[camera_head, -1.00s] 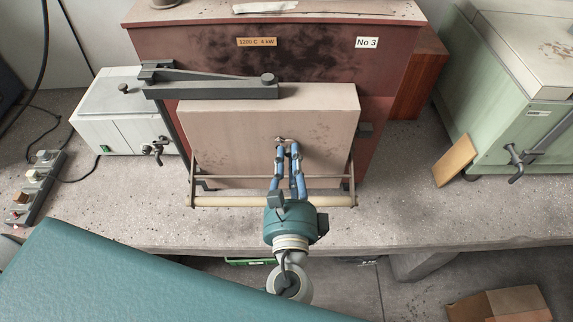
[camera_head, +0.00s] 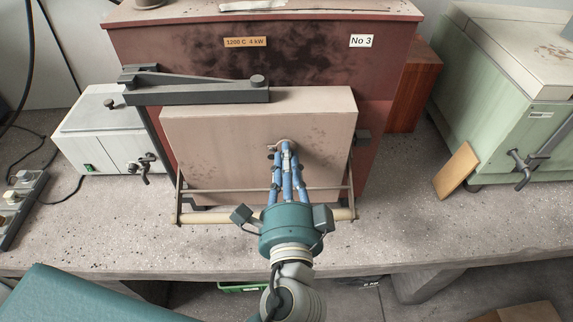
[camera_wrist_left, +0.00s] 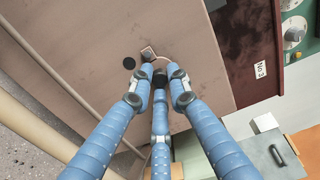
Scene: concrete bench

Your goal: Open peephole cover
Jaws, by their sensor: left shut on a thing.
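The furnace door (camera_head: 220,150) is a pale, upright slab on the front of a dark red furnace. My left gripper (camera_head: 285,150) has its blue fingers at the middle of this door. In the left wrist view the fingertips (camera_wrist_left: 160,80) are closed together on the small peephole cover (camera_wrist_left: 160,61), mostly hidden behind them, with a pale curved rim showing. A small square metal piece (camera_wrist_left: 148,53) sits beside it. A dark round spot (camera_wrist_left: 129,63), seemingly the uncovered peephole, shows to its left, clear of the fingers. My right gripper is not in view.
A pale handle bar (camera_head: 205,217) runs across below the door, under my left wrist. A dark lever arm (camera_head: 200,95) lies above the door. A white box (camera_head: 95,130) stands left, a green machine (camera_head: 500,130) and tan board (camera_head: 457,170) right.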

